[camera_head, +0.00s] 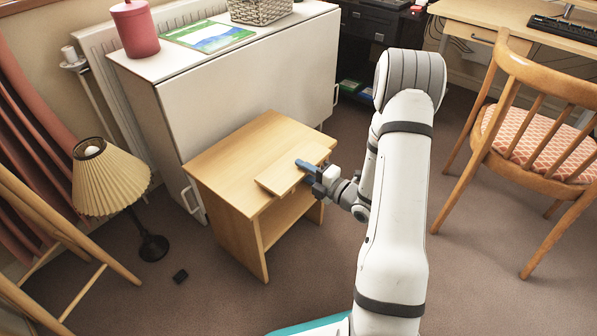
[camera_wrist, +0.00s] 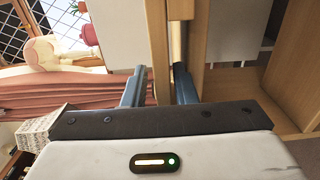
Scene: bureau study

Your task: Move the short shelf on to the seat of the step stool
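The short shelf, a pale wooden board (camera_head: 285,172), shows over the top of a small wooden unit (camera_head: 232,158), its near right part past the top's edge. This unit, with a flat top and a lower board, is the only thing like a step stool here. My gripper (camera_head: 309,171) is at the board's right end, one blue finger above it and the other largely hidden. In the wrist view, my gripper's fingers (camera_wrist: 159,88) stand on either side of the board's edge (camera_wrist: 157,50). I cannot tell whether both fingers touch it, or whether the board rests on the top.
A lamp (camera_head: 108,180) stands at left. A chair (camera_head: 530,140) and a desk (camera_head: 500,18) are at right. Carpet (camera_head: 300,275) is clear in front.

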